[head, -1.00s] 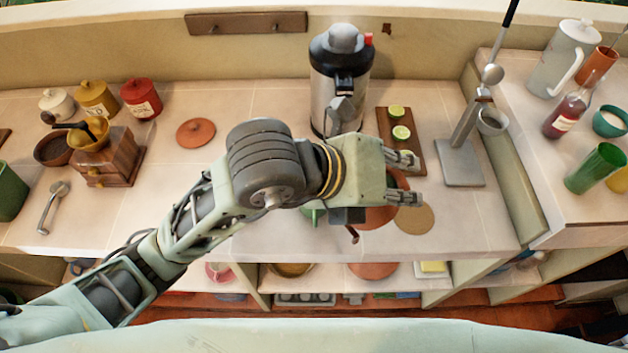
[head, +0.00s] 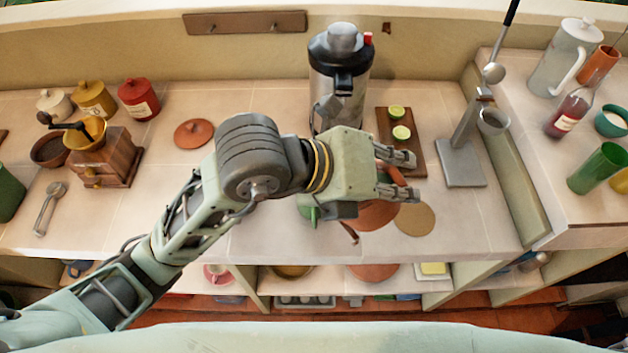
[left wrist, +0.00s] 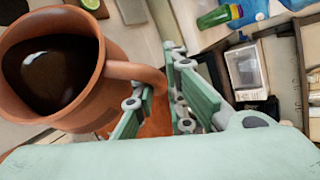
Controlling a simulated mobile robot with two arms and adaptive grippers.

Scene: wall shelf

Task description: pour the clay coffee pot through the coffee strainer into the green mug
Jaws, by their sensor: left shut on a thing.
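My left gripper (head: 405,172) is shut on the handle of the clay coffee pot (head: 378,216). In the head view the gripper covers much of the pot. In the left wrist view the pot (left wrist: 112,100) is brown-orange, with dark coffee inside, and its handle runs to between the fingers (left wrist: 158,98). The green mug (head: 306,208) shows only in part, left of the pot and behind my gripper. A thin brown handle (head: 350,233) sticks out below the gripper; I cannot tell if it belongs to the coffee strainer. The strainer's bowl is hidden. My right gripper is not in view.
A steel dispenser (head: 340,85) stands behind my gripper. A board with limes (head: 415,155), a round tan mat (head: 414,219) and a grey stand (head: 462,165) are to the right. A wooden grinder (head: 105,155) stands left. The counter between grinder and arm is mostly free.

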